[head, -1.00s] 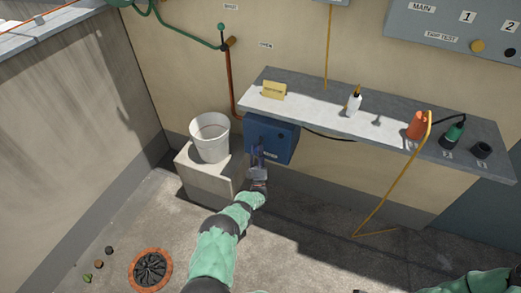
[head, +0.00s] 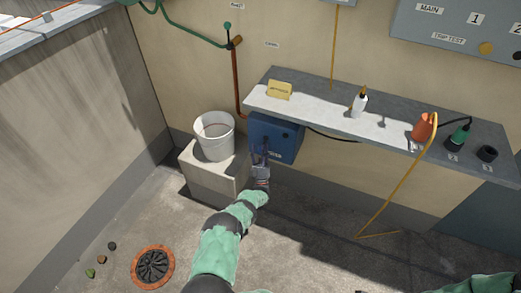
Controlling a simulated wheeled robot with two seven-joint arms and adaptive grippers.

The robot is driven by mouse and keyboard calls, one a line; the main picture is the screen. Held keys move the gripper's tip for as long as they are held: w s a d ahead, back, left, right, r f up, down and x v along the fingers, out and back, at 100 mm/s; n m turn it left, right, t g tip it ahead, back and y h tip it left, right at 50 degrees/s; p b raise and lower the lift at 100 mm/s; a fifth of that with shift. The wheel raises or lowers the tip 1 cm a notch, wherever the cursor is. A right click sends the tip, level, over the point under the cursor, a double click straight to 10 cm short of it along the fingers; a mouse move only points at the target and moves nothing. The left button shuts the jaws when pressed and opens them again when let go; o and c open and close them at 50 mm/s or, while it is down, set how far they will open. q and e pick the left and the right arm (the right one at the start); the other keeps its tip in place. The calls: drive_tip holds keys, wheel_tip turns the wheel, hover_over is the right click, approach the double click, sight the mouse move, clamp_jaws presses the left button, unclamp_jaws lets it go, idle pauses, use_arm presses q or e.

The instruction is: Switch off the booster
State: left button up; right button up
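A blue box (head: 287,137) hangs on the wall under the front edge of the grey shelf. It has a small dark round spot on its front and a small label low down that is too small to read surely; I take it to be the booster. My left gripper (head: 260,158) is in front of the box's lower left part, its fingers pointing up at it. Its fingers cover that part of the front, so any switch there is hidden. I cannot tell whether they touch the box. Only green parts of my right arm show at the bottom right; its gripper is out of view.
A white bucket (head: 215,137) stands on a concrete block (head: 213,176) just left of the box. The shelf (head: 325,105) above holds a yellow sign (head: 279,90), bottles and an orange item (head: 423,127). A drain (head: 153,267) lies in the floor.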

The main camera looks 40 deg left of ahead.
use_arm(q)
drive_tip(key=shift+f, duration=0.1)
drive_tip(key=v, duration=1.2)
idle(0.4)
drive_tip(key=w+d+f+m+g+h+p, duration=0.1)
drive_tip(key=w+d+f+g+h, duration=0.1)
drive_tip(key=w+d+h, duration=0.3)
drive_tip(key=w+d+f+m+g+h+p, duration=0.1)
drive_tip(key=w+f+g+h, duration=0.1)
drive_tip(key=w+h, duration=0.3)
drive_tip(key=s+d+f+m+g+h+p, duration=0.1)
drive_tip(key=s+d+m+g+h, duration=0.15)
drive_tip(key=d, duration=0.35)
drive_tip(key=s+d+m+g+h+p, duration=0.1)
drive_tip(key=d+g+h+p, duration=0.2)
drive_tip(key=d, duration=0.4)
drive_tip(key=s+d+r+m+g+h, duration=0.1)
drive_tip(key=s+d+r+g, duration=0.3)
drive_tip(key=s, duration=0.7)
drive_tip(key=s+d+r+m+g+h+p, duration=0.1)
drive_tip(key=s+d+r+g, duration=0.3)
drive_tip(key=s, duration=0.8)
drive_tip(key=s+d+r+m+g+h, duration=0.1)
drive_tip(key=s+d+r+g+h, duration=0.2)
drive_tip(key=s+d, duration=0.5)
drive_tip(key=s+r+g, duration=0.1)
drive_tip(key=s, duration=0.2)
drive_tip(key=shift+s+r+h, duration=0.35)
drive_tip(key=shift+s, duration=0.05)
